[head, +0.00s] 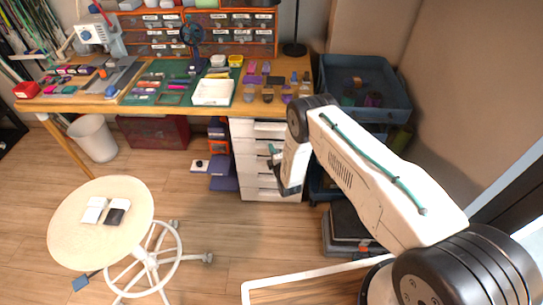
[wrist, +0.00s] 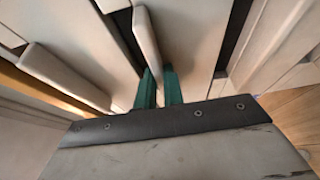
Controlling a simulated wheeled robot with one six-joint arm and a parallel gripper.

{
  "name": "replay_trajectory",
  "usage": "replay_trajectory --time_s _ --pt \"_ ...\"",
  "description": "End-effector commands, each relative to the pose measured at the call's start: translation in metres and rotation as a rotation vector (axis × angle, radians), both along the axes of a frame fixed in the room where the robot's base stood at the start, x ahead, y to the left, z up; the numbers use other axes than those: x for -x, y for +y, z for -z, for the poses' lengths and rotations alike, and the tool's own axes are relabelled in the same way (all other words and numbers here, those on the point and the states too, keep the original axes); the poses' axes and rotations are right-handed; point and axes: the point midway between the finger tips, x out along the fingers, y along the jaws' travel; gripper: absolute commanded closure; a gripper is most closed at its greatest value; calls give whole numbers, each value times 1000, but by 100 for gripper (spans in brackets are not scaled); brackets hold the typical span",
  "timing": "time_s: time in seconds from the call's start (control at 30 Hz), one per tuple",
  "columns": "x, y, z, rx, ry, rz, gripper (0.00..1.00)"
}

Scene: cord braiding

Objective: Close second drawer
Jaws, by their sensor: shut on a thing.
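A white drawer unit (head: 250,163) with several stacked drawers stands under the front edge of the workbench in the head view. My gripper (head: 274,155) is at its front, near the second drawer (head: 246,147) from the top. In the wrist view the two green fingertips of my gripper (wrist: 159,88) are shut on a pale handle bar (wrist: 148,40), with pale drawer fronts and dark gaps around it. My arm hides the right side of the unit in the head view, and how far the second drawer stands out is hard to tell.
The workbench (head: 135,102) carries a green mat, a white tray (head: 213,92) and small parts. A blue bin (head: 365,85) stands on the right. A round stool (head: 75,235) is at front left and a white bucket (head: 93,138) behind it.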

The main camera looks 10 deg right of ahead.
Motion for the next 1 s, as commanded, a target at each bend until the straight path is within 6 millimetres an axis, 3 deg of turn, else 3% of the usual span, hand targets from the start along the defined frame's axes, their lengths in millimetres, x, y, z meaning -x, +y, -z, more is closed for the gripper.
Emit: replay_trajectory --time_s 0.27,0.37,0.4,0.87,1.0 --pt "-5 -1 -1 0 1 1 100" --pt "-5 -1 -1 0 1 2 71" --pt "-5 -1 -1 0 1 2 68" --pt "-2 -1 0 0 2 1 68" --pt "11 -3 0 1 4 1 68"
